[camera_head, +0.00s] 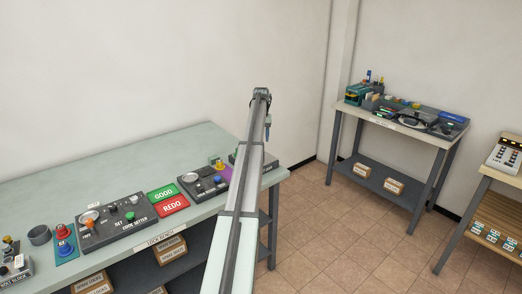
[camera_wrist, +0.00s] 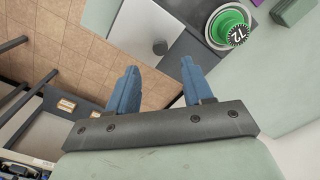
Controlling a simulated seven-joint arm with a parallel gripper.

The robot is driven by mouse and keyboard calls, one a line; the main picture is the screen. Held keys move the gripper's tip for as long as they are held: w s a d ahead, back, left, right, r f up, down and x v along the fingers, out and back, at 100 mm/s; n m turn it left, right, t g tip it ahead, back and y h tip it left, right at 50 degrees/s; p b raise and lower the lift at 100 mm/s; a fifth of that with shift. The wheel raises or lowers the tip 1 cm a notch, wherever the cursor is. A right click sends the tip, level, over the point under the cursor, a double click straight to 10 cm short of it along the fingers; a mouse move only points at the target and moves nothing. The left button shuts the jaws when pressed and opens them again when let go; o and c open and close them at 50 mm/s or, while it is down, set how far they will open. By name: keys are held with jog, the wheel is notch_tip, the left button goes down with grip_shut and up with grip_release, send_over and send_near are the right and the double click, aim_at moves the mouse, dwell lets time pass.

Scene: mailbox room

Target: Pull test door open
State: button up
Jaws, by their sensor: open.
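In the wrist view, a light grey flat panel (camera_wrist: 140,28), which looks like the test door, lies beyond my fingers, with a small round grey knob (camera_wrist: 160,47) near its edge. My gripper (camera_wrist: 158,66) is open, its two blue fingers apart and nothing between them. The knob shows in line with the gap, just past the fingertips; I see no contact. In the head view, my gripper (camera_head: 267,133) hangs over the bench's right end, above a dark device (camera_head: 262,161) that my arm partly hides. The door cannot be made out there.
The green-grey bench (camera_head: 120,166) carries several control boxes, a green GOOD pad (camera_head: 163,192) and a red REDO pad (camera_head: 173,205). A second table (camera_head: 388,128) stands at the back right, with open tiled floor between.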

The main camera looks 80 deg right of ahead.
aim_at(265, 156)
jog(key=shift+f, duration=3.6)
grip_shut()
